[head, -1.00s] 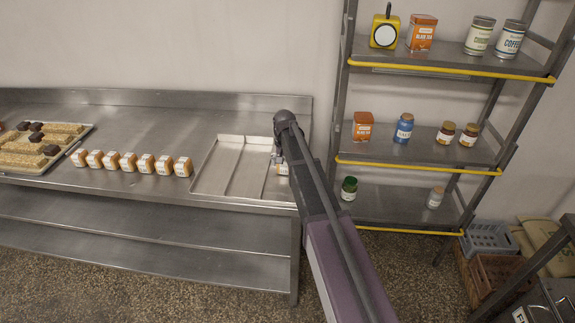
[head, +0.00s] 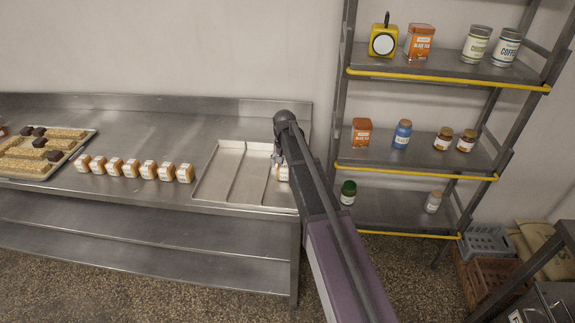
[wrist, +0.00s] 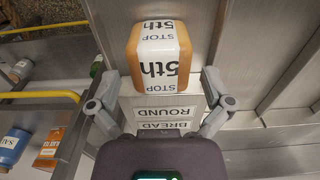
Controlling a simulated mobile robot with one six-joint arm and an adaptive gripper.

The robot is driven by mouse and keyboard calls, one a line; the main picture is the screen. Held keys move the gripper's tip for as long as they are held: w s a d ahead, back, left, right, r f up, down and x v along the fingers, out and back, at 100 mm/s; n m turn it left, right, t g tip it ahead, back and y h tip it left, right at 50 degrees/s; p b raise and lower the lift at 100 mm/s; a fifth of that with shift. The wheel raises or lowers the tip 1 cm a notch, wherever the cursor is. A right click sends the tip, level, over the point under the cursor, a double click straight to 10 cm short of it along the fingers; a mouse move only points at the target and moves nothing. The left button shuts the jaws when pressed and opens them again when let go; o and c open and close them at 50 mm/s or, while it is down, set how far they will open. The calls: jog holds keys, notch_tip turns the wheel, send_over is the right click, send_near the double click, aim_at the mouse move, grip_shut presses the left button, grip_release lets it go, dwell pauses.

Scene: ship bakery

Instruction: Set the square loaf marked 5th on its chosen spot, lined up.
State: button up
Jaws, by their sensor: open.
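The square loaf (wrist: 158,50) has golden-brown sides and a white band reading "STOP" and "5th", upside down in the wrist view. In the head view the loaf (head: 284,173) shows partly behind my arm, at the right-hand lane of the metal tray (head: 210,196). My gripper (wrist: 160,88) is open, one finger on each side of the loaf's near end, with visible gaps. It holds nothing. In the head view my gripper (head: 279,157) is small and partly hidden by my arm. Whether the loaf lies exactly square in its lane I cannot tell.
Several similar loaves (head: 131,168) stand in a row left of the tray. A tray of pastries (head: 78,143) is farther left. An upside-down "ROUND BREAD" label (wrist: 165,114) lies before the loaf. A shelf rack (head: 405,168) with tins and jars stands right of the bench.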

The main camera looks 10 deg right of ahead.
aim_at(285, 166)
jog(key=shift+r+p, duration=4.2)
jog(key=shift+r, duration=0.35)
jog(key=shift+s, duration=0.2)
jog(key=s+d+n, duration=0.1)
jog(key=s+n, duration=0.2)
jog(key=s, duration=2.5)
jog(key=shift+s+n, duration=0.25)
jog(key=shift+n, duration=0.05)
